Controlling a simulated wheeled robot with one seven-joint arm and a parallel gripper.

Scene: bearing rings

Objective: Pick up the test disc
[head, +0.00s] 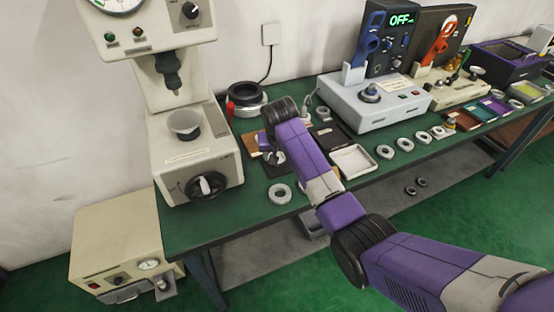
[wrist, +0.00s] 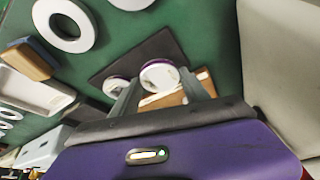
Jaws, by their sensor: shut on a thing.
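The test disc (wrist: 160,74), a round pale face with a thin purple edge, shows between the fingertips of my gripper (wrist: 157,79) in the wrist view. My gripper is shut on it. Below the disc in the picture is a tan wooden piece with a pale label (wrist: 174,98), and a dark flat pad (wrist: 140,52) lies behind. How far the disc is above the pad I cannot tell. In the head view, my arm hides most of the gripper and the disc, over the left part of the green bench.
A cream press (head: 190,145) stands close on the left. A loose ring (head: 280,193) lies near the bench's front edge. A white tray (head: 353,161) and several rings are to the right. A grey tester (head: 372,103) and a black round part (head: 246,96) stand behind.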

